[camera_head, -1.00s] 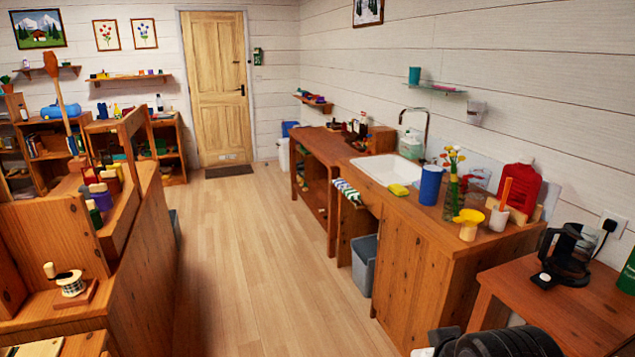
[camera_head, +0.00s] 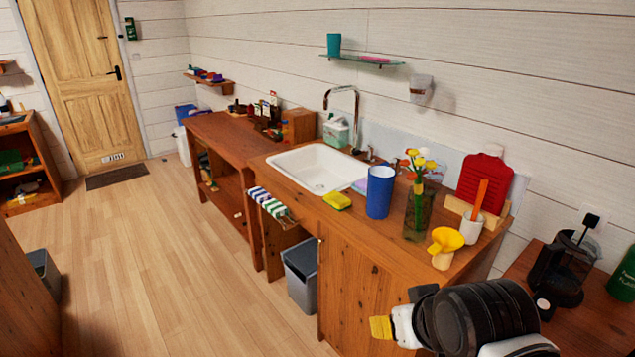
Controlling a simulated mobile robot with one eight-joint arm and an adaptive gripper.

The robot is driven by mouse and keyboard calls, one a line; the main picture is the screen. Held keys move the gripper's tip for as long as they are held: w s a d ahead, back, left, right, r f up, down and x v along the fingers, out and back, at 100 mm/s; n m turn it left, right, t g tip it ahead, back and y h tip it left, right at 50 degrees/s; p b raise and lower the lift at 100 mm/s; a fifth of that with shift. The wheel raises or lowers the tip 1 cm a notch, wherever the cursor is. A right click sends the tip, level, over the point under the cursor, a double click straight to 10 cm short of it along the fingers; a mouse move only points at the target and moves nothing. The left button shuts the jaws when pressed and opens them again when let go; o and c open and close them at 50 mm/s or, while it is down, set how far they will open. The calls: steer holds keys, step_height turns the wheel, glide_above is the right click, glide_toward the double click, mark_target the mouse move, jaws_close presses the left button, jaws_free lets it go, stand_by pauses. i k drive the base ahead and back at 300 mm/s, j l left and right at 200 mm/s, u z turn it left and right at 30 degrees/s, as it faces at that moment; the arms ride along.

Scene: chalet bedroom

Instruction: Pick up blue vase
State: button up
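The blue vase (camera_head: 379,193) is a plain upright cylinder on the wooden sink counter (camera_head: 345,225), between the yellow sponge and the glass vase of flowers. My gripper (camera_head: 388,322) is low in front of the counter, below and apart from the blue vase. A yellow tip and a white part of it show at the end of my dark arm. The rest of its fingers is hidden or unclear, so I cannot tell whether it is open or shut. Nothing is seen held in it.
A glass vase with flowers (camera_head: 415,212) stands close right of the blue vase. A yellow funnel-topped item (camera_head: 443,250) and a white cup (camera_head: 471,228) stand farther right. A sponge (camera_head: 337,201) and white sink (camera_head: 318,167) lie left. The floor (camera_head: 175,260) is clear.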

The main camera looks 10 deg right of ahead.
mark_target(381, 180)
steer(key=i+l+z, duration=0.1)
steer(key=i+z, duration=0.15)
steer(key=z, duration=0.15)
steer(key=i+z, duration=0.3)
steer(key=z, duration=0.15)
steer(key=i+z, duration=0.25)
steer(key=z, duration=0.15)
